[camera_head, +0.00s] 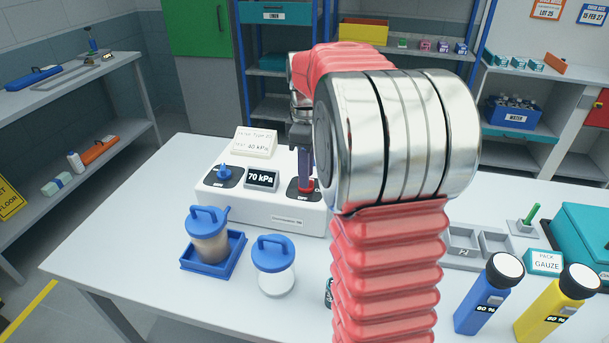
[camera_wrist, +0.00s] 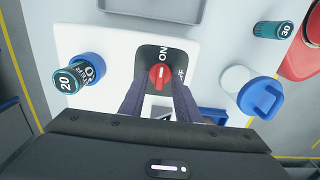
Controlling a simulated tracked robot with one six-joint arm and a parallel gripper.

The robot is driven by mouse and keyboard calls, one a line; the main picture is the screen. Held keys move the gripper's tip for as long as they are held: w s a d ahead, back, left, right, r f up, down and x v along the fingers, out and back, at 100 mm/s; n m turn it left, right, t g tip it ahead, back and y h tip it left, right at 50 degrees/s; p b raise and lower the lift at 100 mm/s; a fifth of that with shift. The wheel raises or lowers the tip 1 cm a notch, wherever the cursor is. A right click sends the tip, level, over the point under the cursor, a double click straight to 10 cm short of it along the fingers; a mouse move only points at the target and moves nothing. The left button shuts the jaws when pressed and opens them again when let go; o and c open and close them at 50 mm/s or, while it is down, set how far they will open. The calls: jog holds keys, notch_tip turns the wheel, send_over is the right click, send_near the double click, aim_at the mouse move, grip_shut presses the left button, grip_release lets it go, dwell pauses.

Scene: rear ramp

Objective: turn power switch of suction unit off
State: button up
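The suction unit (camera_head: 262,208) is a white box on the table with a display (camera_head: 262,179) reading 70 kPa. A blue knob (camera_head: 224,173) sits on its left panel. The red power switch (camera_head: 305,185) is on the dark right panel; in the wrist view it (camera_wrist: 160,76) has a light mark toward ON, with OFF to the right. My gripper (camera_head: 304,178) points down over the switch. In the wrist view its open fingers (camera_wrist: 158,92) stand either side of the switch with gaps visible. Whether they touch it is unclear.
A blue-lidded jar (camera_head: 274,268) and a brownish canister (camera_head: 210,240) in a blue tray stand in front of the unit. Blue (camera_head: 488,295) and yellow (camera_head: 558,306) bottles stand at right. My arm hides the table's middle.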

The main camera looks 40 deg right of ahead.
jog(key=shift+f, duration=0.65)
jog(key=shift+c, duration=0.6)
grip_shut()
jog(key=shift+a, duration=0.2)
jog(key=shift+d, duration=0.1)
